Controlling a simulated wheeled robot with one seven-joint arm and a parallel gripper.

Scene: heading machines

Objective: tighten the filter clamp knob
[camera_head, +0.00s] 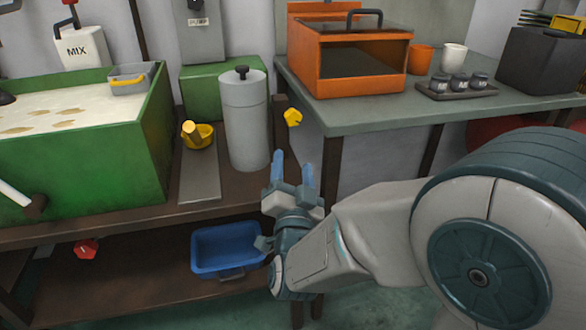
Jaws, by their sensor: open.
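My gripper (293,174) points up and away with its two blue fingers spread apart, empty. A small yellow knob (292,117) shows just above the gap between the fingertips, beside the grey bench's left end. The fingers look apart from it. A grey cylindrical canister (245,125) with a black knob (242,72) on its lid stands left of my gripper on the brown bench. I cannot tell for certain which knob is the filter clamp knob; the yellow one's mount is unclear.
A green tank (90,165) of cloudy liquid and a yellow cup-like part (198,135) are at left. A blue bin (228,248) and red knob (85,249) are low down. The grey bench (400,115) holds an orange box (350,60) and jars.

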